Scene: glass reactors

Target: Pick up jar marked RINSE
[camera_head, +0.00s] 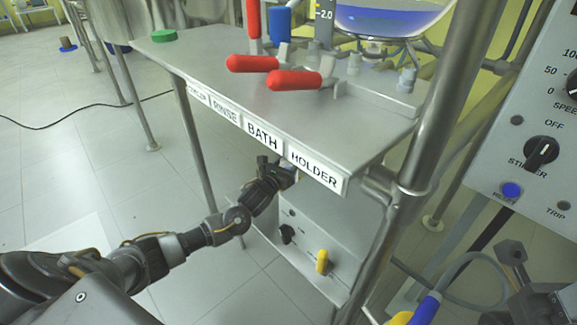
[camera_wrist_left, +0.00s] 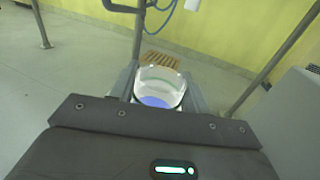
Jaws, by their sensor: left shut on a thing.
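In the left wrist view, a pale, clear-walled jar (camera_wrist_left: 160,78) with blue contents sits between the two fingers of my left gripper (camera_wrist_left: 158,90), which is shut on it. No marking on the jar can be read. In the head view, my left gripper (camera_head: 287,174) is under the front edge of the steel table (camera_head: 290,115), and the jar is hidden there.
Below is a box with a yellow knob (camera_head: 322,261). A steel post (camera_head: 440,110) and control panel (camera_head: 530,110) stand right.

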